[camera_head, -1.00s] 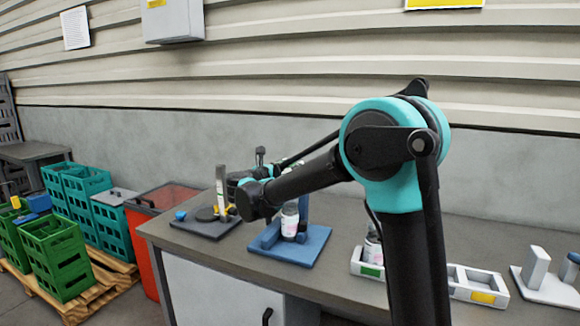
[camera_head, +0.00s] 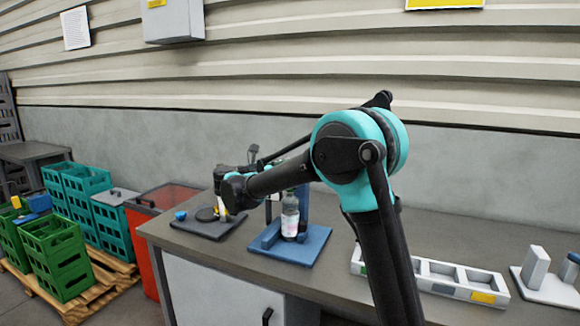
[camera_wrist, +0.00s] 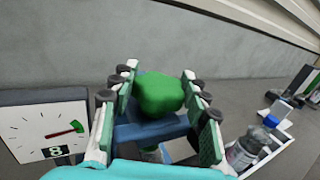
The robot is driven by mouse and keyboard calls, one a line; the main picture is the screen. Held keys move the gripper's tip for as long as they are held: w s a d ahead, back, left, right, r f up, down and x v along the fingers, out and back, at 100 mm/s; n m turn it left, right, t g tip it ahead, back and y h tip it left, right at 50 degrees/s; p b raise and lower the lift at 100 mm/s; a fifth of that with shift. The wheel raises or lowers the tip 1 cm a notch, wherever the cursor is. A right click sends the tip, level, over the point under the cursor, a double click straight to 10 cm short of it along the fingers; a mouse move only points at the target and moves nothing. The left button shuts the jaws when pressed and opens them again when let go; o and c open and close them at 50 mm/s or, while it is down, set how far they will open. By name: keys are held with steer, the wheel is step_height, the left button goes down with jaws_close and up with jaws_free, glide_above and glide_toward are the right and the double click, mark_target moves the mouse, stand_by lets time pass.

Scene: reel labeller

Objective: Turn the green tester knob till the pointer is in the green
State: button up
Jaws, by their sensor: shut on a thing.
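In the wrist view the green knob (camera_wrist: 158,95) sits between the two pads of my gripper (camera_wrist: 158,108), which is shut on it. The knob tops a blue part of the tester. The tester dial (camera_wrist: 28,128) is at the left, white with black ticks, with an "8" below. Its red pointer (camera_wrist: 60,132) points right and slightly up, its tip at a small green patch. In the head view the blue tester stand (camera_head: 300,250) holds a bottle (camera_head: 290,217). The knob and dial face are hidden there, and my forearm hides most of my gripper.
A white compartment tray (camera_head: 445,281) stands right of the stand. A dark plate (camera_head: 205,232) with a blue knob lies to the left. The bench (camera_head: 345,262) is clear between stand and tray. Crates (camera_head: 62,255) and a red bin (camera_head: 150,215) stand left of the bench.

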steer(key=o, duration=1.2)
steer(key=v, duration=1.2)
